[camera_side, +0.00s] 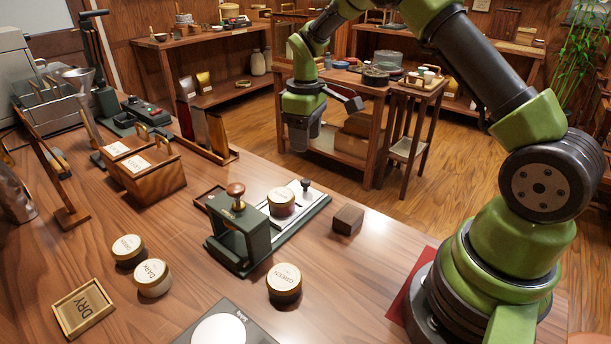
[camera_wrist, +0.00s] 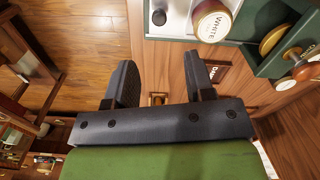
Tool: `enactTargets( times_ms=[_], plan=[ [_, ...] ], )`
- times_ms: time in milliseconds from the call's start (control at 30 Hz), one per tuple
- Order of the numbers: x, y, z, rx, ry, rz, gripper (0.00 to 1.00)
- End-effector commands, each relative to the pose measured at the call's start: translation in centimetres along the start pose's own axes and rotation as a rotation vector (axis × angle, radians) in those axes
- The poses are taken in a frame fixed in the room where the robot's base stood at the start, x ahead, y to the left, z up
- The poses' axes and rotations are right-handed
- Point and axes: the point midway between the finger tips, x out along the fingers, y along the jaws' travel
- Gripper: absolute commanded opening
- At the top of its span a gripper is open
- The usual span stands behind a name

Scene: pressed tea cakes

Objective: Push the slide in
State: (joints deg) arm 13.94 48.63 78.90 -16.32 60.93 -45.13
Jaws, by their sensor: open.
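A green press (camera_side: 238,230) with a wooden knob (camera_side: 236,189) stands on the table. Its pale metal slide (camera_side: 299,195) extends out the back right side, with a black knob (camera_side: 305,185) near its far end. A jar (camera_side: 281,201) with a gold lid sits on the slide; in the wrist view the jar (camera_wrist: 212,20) reads WHITE. The wrist view also shows the slide's black knob (camera_wrist: 159,17) and part of the green press (camera_wrist: 283,45). My gripper (camera_side: 301,146) hangs above and behind the slide's outer end, apart from it. Its fingers (camera_wrist: 160,82) are open and empty.
A small dark wooden block (camera_side: 348,219) lies right of the press. A GREEN jar (camera_side: 284,284), a DARK jar (camera_side: 152,277) and another jar (camera_side: 128,250) stand in front. A wooden caddy (camera_side: 146,175) is at left. A side table with shelves stands behind.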

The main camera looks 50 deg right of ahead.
Motion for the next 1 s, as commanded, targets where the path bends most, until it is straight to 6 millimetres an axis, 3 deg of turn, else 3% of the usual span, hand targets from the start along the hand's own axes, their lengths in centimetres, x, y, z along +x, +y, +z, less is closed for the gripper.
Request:
enactTargets(
  times_ms=[167, 600, 1000],
  plan=[
    [1.9, 0.1, 0.0, -0.007, -0.010, -0.004, 0.49],
    [9.2, 0.1, 0.1, -0.004, -0.008, -0.004, 0.49],
    [10.3, 0.1, 0.1, -0.004, -0.005, -0.003, 0.49]
  ],
)
